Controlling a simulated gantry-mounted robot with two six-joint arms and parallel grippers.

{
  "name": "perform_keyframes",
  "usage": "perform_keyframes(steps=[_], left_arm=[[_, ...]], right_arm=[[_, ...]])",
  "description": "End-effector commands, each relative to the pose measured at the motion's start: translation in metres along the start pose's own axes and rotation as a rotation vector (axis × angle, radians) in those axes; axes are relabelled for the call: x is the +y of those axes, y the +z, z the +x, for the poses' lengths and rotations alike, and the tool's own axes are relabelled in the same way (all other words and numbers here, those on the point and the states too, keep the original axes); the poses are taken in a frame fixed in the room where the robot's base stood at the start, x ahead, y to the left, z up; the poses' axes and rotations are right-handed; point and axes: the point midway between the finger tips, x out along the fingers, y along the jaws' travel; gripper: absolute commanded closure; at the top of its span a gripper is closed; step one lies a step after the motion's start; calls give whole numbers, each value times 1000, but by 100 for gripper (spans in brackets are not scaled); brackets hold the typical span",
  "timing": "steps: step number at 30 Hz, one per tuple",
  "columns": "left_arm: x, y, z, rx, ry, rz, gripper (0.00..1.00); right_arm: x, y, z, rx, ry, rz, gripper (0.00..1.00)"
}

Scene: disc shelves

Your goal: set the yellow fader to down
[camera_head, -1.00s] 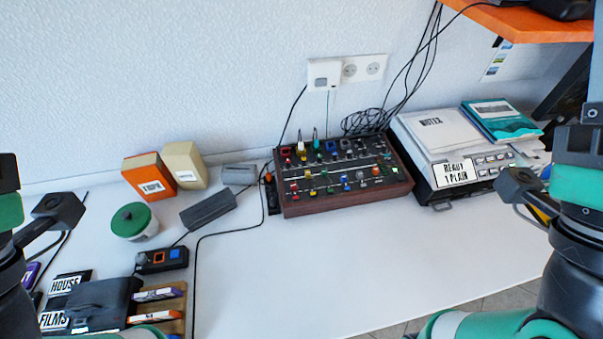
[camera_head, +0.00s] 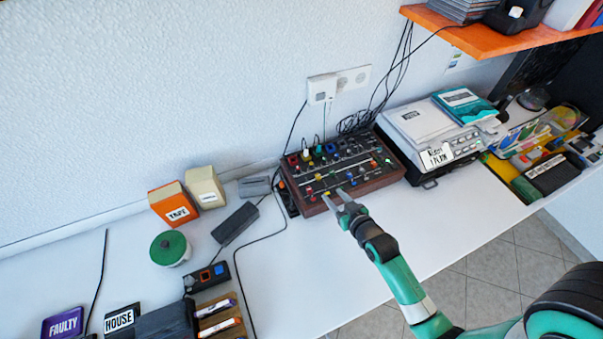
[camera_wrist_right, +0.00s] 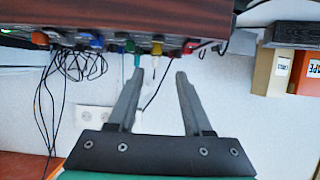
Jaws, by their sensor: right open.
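The mixer panel (camera_head: 350,196) is a dark box with wooden sides and rows of small coloured caps, standing on the white table. A small yellow cap (camera_head: 318,177) shows on its left part; at this size I cannot tell its slot position. In the right wrist view, upside down, a yellow cap (camera_wrist_right: 157,48) shows at the panel's edge between a green and a red one. My right gripper (camera_head: 336,199) is open and empty at the panel's front edge. Its two fingers also show apart in the right wrist view (camera_wrist_right: 160,78). My left gripper is out of view.
A grey device with a label (camera_head: 428,135) stands right of the panel. A dark grey block (camera_head: 235,222) and a green-lidded tub (camera_head: 170,248) stand to the left. Black cables run behind and beside the panel. The white table in front is clear.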

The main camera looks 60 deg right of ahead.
Motion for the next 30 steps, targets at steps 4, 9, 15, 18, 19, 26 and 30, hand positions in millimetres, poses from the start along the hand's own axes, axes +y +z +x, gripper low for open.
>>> perform_keyframes(steps=[4, 9, 15, 18, 19, 26, 30], left_arm=[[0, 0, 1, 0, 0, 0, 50], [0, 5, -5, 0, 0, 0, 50], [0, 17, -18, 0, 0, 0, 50], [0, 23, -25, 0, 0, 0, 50], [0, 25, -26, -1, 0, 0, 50], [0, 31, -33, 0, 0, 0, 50], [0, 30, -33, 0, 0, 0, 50]], right_arm=[[6, -3, 1, 3, 12, 5, 50], [5, -2, 18, 6, 11, 5, 50], [5, -1, 62, 8, 10, 4, 50], [5, -1, 84, 8, 10, 4, 50], [5, -2, 90, 8, 10, 4, 50], [6, -4, 115, 6, 10, 4, 50], [6, -5, 117, 6, 10, 4, 50]])
